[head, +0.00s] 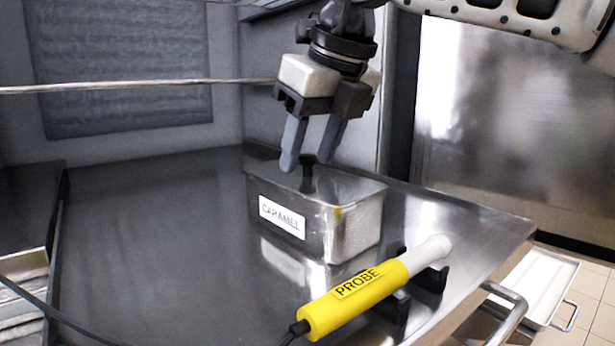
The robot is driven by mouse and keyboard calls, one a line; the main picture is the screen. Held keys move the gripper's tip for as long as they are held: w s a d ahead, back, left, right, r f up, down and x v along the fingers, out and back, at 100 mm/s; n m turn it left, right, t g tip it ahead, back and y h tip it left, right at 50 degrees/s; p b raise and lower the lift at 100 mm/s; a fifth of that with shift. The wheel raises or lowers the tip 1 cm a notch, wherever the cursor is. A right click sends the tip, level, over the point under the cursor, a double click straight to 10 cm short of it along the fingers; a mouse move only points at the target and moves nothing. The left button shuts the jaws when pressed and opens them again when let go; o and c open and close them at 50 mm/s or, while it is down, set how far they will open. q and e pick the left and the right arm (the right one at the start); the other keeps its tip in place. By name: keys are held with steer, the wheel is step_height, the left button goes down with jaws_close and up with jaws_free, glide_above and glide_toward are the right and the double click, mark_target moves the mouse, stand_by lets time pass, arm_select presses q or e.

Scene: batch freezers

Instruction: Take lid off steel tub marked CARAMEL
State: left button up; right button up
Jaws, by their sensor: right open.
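The steel tub marked CARAMEL (345,234) stands on the steel counter, with a white label on its front side. Its lid (345,188) is on top and has a small dark knob (307,178) standing up near the lid's left part. My right gripper (306,168) points down from above at the knob, its two grey fingers apart. The fingertips look close to the knob, which shows partly behind and between them. I cannot tell whether they touch it. My left gripper is not in view.
A yellow probe (350,302) with a white end rests on a dark holder (428,284) in front of the tub, its cable trailing left. The steel counter (150,240) is clear left of the tub. A white tray (540,280) is lower right, beyond the counter edge.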

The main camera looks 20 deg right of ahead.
jaws_close()
steer(key=shift+r, duration=0.1)
